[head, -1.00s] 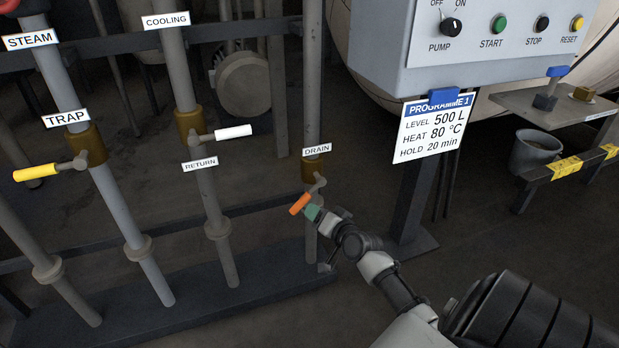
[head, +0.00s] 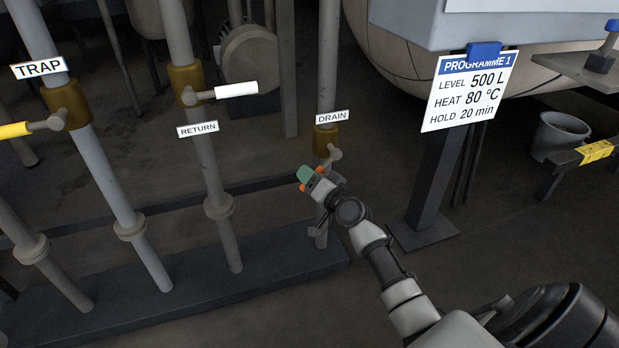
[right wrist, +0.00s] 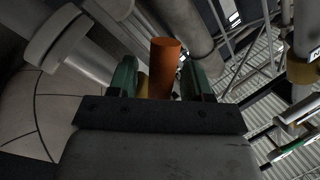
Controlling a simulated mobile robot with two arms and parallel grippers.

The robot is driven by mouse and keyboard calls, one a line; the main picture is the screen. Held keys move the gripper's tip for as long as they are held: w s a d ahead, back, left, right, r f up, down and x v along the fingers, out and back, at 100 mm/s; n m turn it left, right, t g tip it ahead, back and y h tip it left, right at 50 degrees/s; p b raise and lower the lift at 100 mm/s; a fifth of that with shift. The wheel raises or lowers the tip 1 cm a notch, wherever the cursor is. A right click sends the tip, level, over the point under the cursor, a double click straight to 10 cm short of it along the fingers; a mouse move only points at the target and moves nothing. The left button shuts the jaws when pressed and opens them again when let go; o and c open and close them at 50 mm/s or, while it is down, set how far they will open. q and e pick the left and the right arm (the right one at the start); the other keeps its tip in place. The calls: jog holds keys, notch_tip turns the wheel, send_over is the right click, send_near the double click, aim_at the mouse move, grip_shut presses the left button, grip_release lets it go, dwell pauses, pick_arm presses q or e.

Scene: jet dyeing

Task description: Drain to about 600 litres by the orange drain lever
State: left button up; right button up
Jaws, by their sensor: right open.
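The orange drain lever sits on the brass drain valve (head: 326,140), below the DRAIN label (head: 332,117). In the head view my right gripper (head: 308,178) covers most of its orange handle, and only small orange bits show around the fingers. The grey lever arm (head: 334,155) shows above the gripper. In the right wrist view the orange handle (right wrist: 165,68) stands between my two green fingers, with a visible gap on each side. My right gripper is open. My left gripper is out of view. No level reading shows.
A programme card (head: 468,90) reads level 500 L, heat 80 °C, hold 20 min. The return valve's white lever (head: 236,90) and the trap valve's yellow lever (head: 14,130) are to the left. A bucket (head: 560,137) stands at the right. A dark post (head: 436,185) rises right of the drain pipe.

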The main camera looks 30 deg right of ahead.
jog(key=shift+w, duration=0.65)
grip_shut()
jog(key=r+m, duration=0.1)
jog(key=a+r+m+t, duration=0.1)
jog(key=m, duration=0.1)
jog(key=shift+w+a+r+m, duration=0.15)
jog(key=shift+a+m, duration=0.15)
grip_release()
